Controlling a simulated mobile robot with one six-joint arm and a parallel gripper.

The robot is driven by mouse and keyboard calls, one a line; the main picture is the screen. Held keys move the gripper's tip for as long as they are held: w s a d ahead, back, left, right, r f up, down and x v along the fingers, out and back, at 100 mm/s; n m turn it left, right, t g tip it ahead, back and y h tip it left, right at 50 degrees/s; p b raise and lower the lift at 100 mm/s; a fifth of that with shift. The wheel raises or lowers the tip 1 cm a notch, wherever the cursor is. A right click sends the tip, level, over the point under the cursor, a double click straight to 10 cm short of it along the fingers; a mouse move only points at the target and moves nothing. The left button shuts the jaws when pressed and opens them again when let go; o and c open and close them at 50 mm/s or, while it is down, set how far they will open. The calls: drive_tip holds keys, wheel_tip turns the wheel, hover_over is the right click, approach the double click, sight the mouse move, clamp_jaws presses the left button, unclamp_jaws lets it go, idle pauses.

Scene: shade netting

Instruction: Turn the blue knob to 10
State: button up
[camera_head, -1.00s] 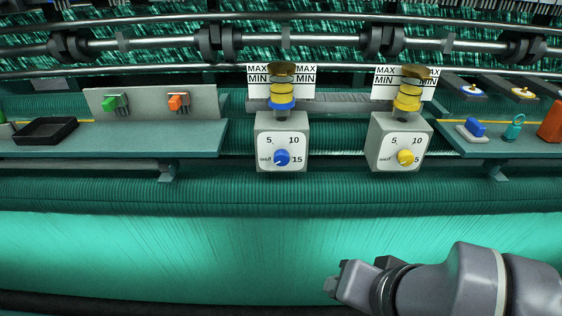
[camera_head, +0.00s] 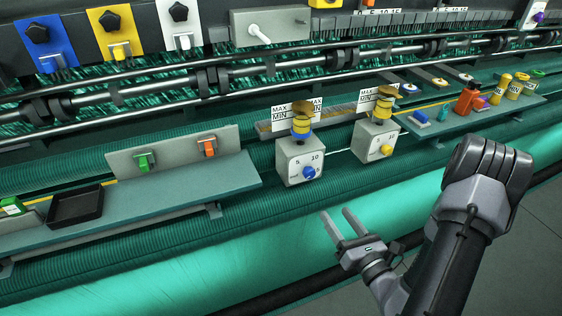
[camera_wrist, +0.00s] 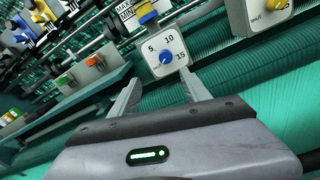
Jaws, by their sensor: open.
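The blue knob (camera_head: 309,173) sits on the white dial face of a grey box, with 5, 10 and 15 printed around it. In the wrist view the blue knob (camera_wrist: 166,57) lies ahead of my fingers, a little above the line between the tips. Its pointer is too small to read surely; it seems to point toward the lower left, away from 10. My gripper (camera_head: 337,219) is open and empty, in front of and below the dial box, apart from it. The gripper also shows in the wrist view (camera_wrist: 160,90), its two fingers spread.
A second box with a yellow knob (camera_head: 386,150) stands to the right. A shelf with a black tray (camera_head: 76,207) and green and orange switches is at the left. A right shelf (camera_head: 470,118) holds several small items. The space between gripper and dial box looks clear.

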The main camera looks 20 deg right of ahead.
sight(311, 175)
drive_tip(key=w+b, duration=0.4)
drive_tip(key=w, duration=0.1)
drive_tip(key=w+b, duration=0.4)
drive_tip(key=w, duration=0.2)
drive_tip(key=w+b, duration=0.4)
drive_tip(key=w, duration=0.2)
drive_tip(key=shift+w+d+f, duration=0.2)
drive_tip(key=shift+f, duration=0.05)
clamp_jaws()
